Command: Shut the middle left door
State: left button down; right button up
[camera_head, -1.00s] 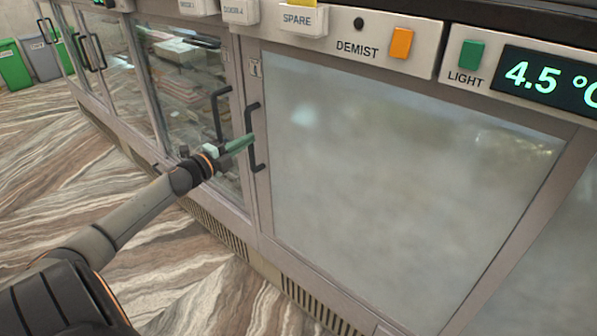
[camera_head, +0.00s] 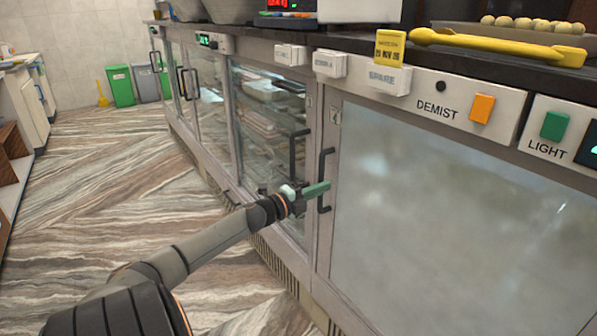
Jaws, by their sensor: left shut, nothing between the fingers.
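The counter front has a clear glass door (camera_head: 268,128) with a black bar handle (camera_head: 293,155), left of a frosted door (camera_head: 430,215) with its own black handle (camera_head: 322,165). The clear door looks about in line with the front; I cannot tell whether a small gap stands open at its edge. My left gripper (camera_head: 326,187), with green fingers, is shut and empty. It lies in front of the two handles, its tips overlapping the lower part of the frosted door's handle in the picture. Contact cannot be told. My right gripper is out of view.
Further left are more glass doors (camera_head: 207,100) with handles. Above run label holders, a DEMIST switch (camera_head: 481,108) and a LIGHT switch (camera_head: 555,125). The wood-patterned floor (camera_head: 110,190) is clear; green bins (camera_head: 120,86) stand at the back.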

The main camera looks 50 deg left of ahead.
pick_arm(q)
jog(key=s+d+p, duration=0.1)
jog(key=s+p, duration=0.1)
jog(key=s, duration=0.8)
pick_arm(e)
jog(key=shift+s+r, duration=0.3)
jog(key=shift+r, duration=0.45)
pick_arm(q)
jog(key=shift+s, duration=0.1)
